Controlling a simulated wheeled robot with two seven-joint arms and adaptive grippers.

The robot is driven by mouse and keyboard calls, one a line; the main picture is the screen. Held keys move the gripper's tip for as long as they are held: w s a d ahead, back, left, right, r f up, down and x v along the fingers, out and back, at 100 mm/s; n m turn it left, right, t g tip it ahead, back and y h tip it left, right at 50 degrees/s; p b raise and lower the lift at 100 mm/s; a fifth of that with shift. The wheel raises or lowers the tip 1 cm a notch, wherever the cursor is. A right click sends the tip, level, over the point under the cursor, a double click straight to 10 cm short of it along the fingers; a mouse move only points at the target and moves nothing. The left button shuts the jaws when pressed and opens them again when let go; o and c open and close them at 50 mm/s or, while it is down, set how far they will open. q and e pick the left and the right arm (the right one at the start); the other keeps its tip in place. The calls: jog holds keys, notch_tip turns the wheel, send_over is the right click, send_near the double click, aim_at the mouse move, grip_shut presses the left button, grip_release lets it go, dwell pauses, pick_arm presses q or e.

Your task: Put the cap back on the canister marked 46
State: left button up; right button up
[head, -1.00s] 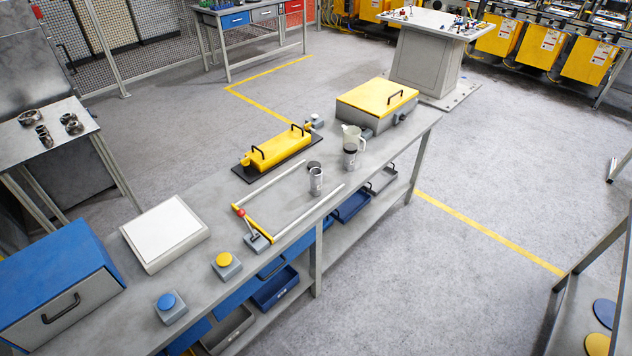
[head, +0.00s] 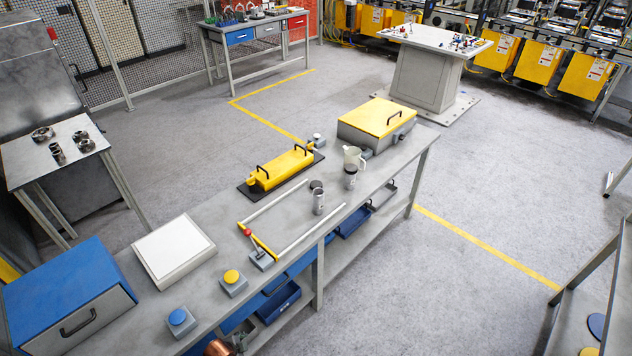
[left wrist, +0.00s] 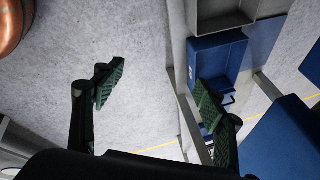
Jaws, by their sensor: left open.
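A grey canister (head: 319,203) with dark marking stands upright on the workbench in the head view; the number is too small to read. A dark round disc (head: 316,185), which looks like a cap, lies on the bench just behind it. A second canister (head: 350,180) with a dark top stands further right, in front of a pale jug (head: 354,157). I cannot tell which canister is marked 46. My left gripper (left wrist: 160,95) is open and empty in the left wrist view, with bare floor and blue bins beyond its fingers. My right gripper is not in view.
The workbench (head: 205,268) holds a yellow-lidded box (head: 378,113), a yellow handled block (head: 279,167), a rail frame with lever (head: 262,244), a white panel (head: 174,249), two buttons and a blue box (head: 68,294). Blue bins (head: 278,301) sit below. Open floor lies right.

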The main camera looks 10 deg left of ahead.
pick_arm(q)
jog(key=w+d+r+m+g+p, duration=0.1)
jog(key=w+d+r+m+p, duration=0.15)
jog(key=r, duration=0.55)
jog(key=w+d+r+m+p, duration=0.15)
jog(key=r+m, duration=0.25)
jog(key=r, duration=0.4)
jog(key=w+d+r+m+g+p, duration=0.15)
jog(key=r+m, duration=0.25)
jog(key=r, duration=0.4)
jog(key=s+a+r+m+g+y+p, duration=0.1)
jog(key=s+a+r+m+g+p, duration=0.1)
jog(key=s+a+r+m+p, duration=0.3)
jog(key=s+a+r+m, duration=0.1)
jog(key=s+a+r, duration=0.1)
jog(key=s+r, duration=0.2)
jog(key=shift+s+a+r+p, duration=0.2)
jog(key=shift+a+r+p, duration=0.1)
jog(key=shift+r, duration=0.5)
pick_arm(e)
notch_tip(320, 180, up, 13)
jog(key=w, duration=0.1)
pick_arm(q)
jog(key=shift+c, duration=0.7)
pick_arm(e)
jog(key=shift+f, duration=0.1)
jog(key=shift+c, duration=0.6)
